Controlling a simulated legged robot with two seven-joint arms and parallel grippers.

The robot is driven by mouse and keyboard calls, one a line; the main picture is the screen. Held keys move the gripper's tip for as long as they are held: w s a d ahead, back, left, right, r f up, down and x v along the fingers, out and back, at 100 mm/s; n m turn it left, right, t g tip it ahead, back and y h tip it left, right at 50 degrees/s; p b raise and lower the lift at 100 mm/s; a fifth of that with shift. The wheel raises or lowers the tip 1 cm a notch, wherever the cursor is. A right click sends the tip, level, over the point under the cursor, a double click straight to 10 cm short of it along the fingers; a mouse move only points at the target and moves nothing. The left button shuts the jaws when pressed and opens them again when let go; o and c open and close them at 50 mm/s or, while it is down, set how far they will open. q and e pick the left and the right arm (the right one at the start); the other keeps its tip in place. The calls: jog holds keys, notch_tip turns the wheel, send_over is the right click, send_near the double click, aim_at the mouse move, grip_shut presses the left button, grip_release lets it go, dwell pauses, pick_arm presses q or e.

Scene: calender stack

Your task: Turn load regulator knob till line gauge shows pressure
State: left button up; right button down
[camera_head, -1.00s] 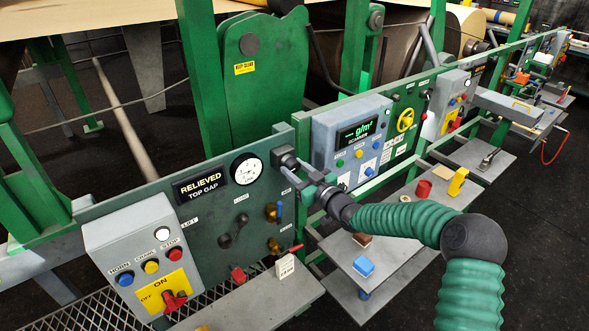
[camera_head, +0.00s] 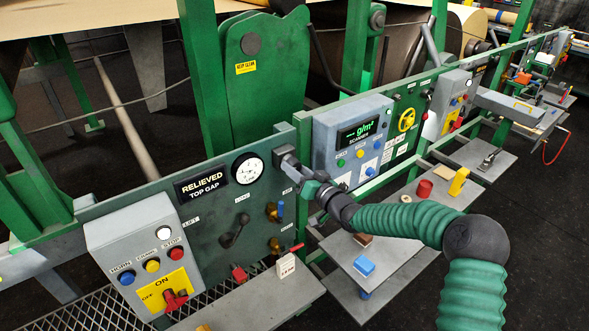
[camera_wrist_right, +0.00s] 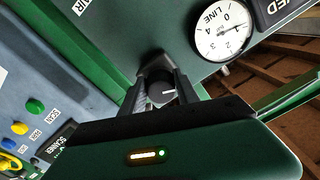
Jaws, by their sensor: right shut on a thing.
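The line gauge (camera_head: 247,169) is a round white dial on the dark green panel (camera_head: 215,222). In the right wrist view the gauge (camera_wrist_right: 222,30) shows the word LINE and a dark needle; I cannot read its value surely. The load regulator knob (camera_wrist_right: 163,92) is black with a white mark, right of the gauge in the head view, where my gripper hides most of it. My right gripper (camera_head: 285,158) is at the panel, its fingers shut on the knob from both sides. My left gripper is not in view.
The panel also carries a RELIEVED TOP GAP display (camera_head: 201,184), a black lever (camera_head: 236,231) and brass valves (camera_head: 273,212). A grey button box (camera_head: 145,255) stands left, a scanner box (camera_head: 352,140) right. Grey shelves below hold small items such as a blue block (camera_head: 364,266).

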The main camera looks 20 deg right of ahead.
jog(key=m, duration=0.3)
jog(key=r+m+p, duration=0.1)
jog(key=m, duration=0.2)
jog(key=shift+d, duration=0.1)
jog(key=m, duration=0.4)
jog(key=shift+m, duration=1.4)
jog(key=shift+f, duration=0.1)
